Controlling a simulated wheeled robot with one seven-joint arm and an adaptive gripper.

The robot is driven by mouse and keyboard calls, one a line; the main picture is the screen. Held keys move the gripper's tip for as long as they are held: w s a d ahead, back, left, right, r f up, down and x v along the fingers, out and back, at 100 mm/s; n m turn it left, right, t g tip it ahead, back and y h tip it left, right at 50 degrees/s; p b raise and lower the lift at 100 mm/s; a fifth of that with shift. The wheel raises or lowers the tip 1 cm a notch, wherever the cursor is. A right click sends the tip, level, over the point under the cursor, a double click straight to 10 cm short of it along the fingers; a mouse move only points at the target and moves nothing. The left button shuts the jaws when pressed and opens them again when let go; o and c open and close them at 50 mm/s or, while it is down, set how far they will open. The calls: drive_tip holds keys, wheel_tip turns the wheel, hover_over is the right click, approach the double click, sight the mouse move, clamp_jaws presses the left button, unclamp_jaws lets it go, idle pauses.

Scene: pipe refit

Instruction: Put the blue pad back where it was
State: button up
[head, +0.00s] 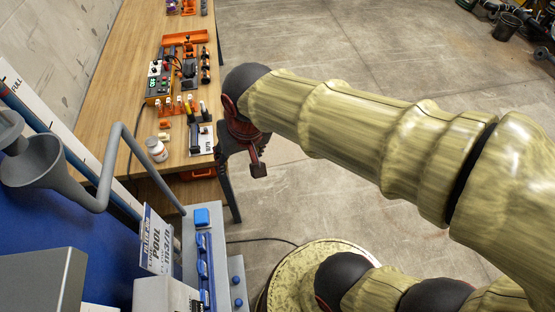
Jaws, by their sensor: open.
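A blue square pad (202,217) sits on top of a grey bench-like unit at lower centre-left. Several smaller blue pieces run down its side below the pad; I cannot tell which blue piece the task means. My gripper (240,165) hangs from the end of my arm, above and to the right of the blue pad, beside the wooden table's near edge. Its dark fingers are apart, and I see nothing between them. My wrist hides part of the gripper.
The wooden table (105,75) carries an orange-trimmed equipment set (182,72), a white jar (156,150) and small tools. A grey funnel (35,165) with a bent pipe and a printed sign (158,240) stand left of the pad. Concrete floor (330,40) lies open beyond my arm.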

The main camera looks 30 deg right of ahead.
drive_tip(key=s+d+r+n+t, duration=0.1)
drive_tip(key=s+d+r+t, duration=0.1)
drive_tip(key=s+d+r, duration=0.2)
drive_tip(key=s+d, duration=0.2)
drive_tip(key=s, duration=0.1)
drive_tip(key=shift+s+h, duration=0.3)
drive_tip(key=shift+s, duration=0.05)
drive_tip(key=shift+c, duration=0.4)
